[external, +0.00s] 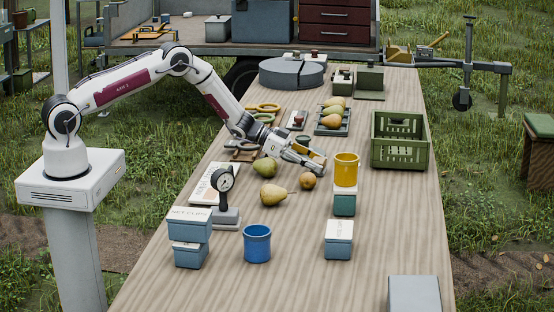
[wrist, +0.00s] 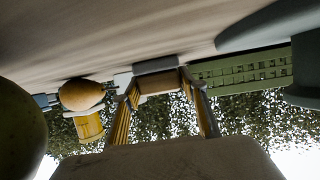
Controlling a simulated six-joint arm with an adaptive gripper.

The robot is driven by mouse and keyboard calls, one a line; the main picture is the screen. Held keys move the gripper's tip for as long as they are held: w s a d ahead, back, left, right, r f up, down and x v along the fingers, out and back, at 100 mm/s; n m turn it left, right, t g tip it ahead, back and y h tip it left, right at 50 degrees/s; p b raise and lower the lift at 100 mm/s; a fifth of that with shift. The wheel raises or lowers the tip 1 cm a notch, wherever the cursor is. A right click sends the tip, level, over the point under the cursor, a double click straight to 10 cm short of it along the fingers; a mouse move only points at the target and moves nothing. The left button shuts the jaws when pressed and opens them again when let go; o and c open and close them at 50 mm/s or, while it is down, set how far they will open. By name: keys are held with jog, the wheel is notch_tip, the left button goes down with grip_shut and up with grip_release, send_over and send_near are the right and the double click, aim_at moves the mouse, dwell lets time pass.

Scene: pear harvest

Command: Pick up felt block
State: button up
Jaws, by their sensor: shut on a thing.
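My gripper (external: 312,159) is low over the middle of the table, its fingers pointing right. In the wrist view its two fingers (wrist: 158,84) are closed on the sides of a small tan block, which I take to be the felt block (wrist: 158,88). In the external view the fingers mostly hide the block. I cannot tell whether it touches the table.
A round brown fruit (external: 308,180), a green pear (external: 265,167) and a yellow pear (external: 272,194) lie close by. A yellow cup (external: 346,170) stands on a green box (external: 344,204) to the right. A green crate (external: 400,153) stands farther right.

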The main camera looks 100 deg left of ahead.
aim_at(316, 159)
jog(key=shift+r, duration=5)
